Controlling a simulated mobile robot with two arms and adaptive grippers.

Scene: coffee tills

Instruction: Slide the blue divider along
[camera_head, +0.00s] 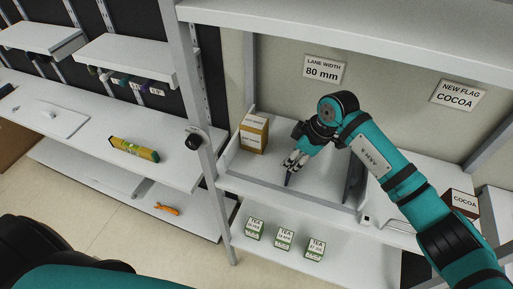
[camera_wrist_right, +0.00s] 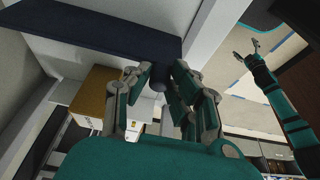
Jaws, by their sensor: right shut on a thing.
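The blue divider (camera_wrist_right: 95,38) shows in the right wrist view as a dark blue panel with a round dark knob at its edge. My right gripper (camera_wrist_right: 160,85) is shut on that knob. In the head view my right gripper (camera_head: 293,161) is over the shelf bay, and only slivers of the divider (camera_head: 288,180) show around it. An orange-and-white carton (camera_head: 254,133) stands to the left of the divider, apart from it. My left gripper (camera_wrist_right: 256,50) shows small in the right wrist view, its fingers apart and empty.
A sign on the back wall reads "LANE WIDTH 80 mm" (camera_head: 324,69); another reads "NEW FLAG COCOA" (camera_head: 459,95). A cocoa box (camera_head: 461,202) stands at the right. Several tea boxes (camera_head: 285,240) are on the lower shelf. A dark upright panel (camera_head: 353,186) is right of my gripper.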

